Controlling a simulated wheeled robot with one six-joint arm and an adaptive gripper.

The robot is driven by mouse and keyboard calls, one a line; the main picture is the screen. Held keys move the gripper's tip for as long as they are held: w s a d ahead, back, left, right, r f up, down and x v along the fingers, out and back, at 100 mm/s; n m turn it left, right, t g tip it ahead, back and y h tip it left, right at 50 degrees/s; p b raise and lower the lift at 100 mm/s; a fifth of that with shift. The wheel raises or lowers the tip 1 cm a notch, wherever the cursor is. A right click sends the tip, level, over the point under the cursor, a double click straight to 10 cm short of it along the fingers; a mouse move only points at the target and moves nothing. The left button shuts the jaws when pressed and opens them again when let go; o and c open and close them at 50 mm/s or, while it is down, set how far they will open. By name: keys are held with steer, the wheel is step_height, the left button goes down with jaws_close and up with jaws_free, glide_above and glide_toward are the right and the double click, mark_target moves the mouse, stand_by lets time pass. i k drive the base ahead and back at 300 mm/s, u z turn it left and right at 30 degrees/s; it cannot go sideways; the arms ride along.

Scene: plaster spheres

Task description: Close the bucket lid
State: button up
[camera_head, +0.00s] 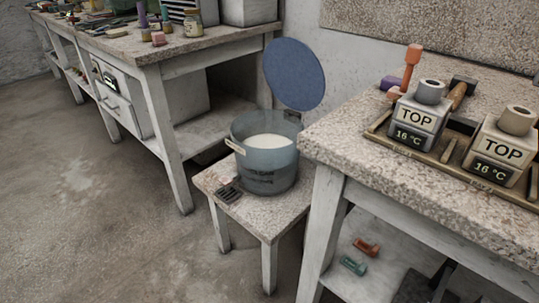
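The bucket (268,168) is grey-blue and stands upright on a small low table between two workbenches. White material shows inside it. Its round blue lid (293,75) stands raised, nearly upright, above the back right of the rim, so the bucket is open. The lower edge of the lid is close to the rim; the joint between them is hard to make out. My gripper is not in view.
The low table (218,184) carries a small dark object (229,193) left of the bucket. A stone-topped bench (340,130) with two "TOP" blocks stands close on the right. Another cluttered bench (140,48) is behind left. The floor (90,210) at front left is clear.

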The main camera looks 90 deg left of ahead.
mark_target(295, 75)
steer(key=u, duration=3.6)
steer(key=k, duration=0.6)
steer(key=u, duration=0.7)
steer(key=i, duration=1.2)
steer(key=z, duration=1.1)
steer(key=i, duration=1)
steer(key=z, duration=0.95)
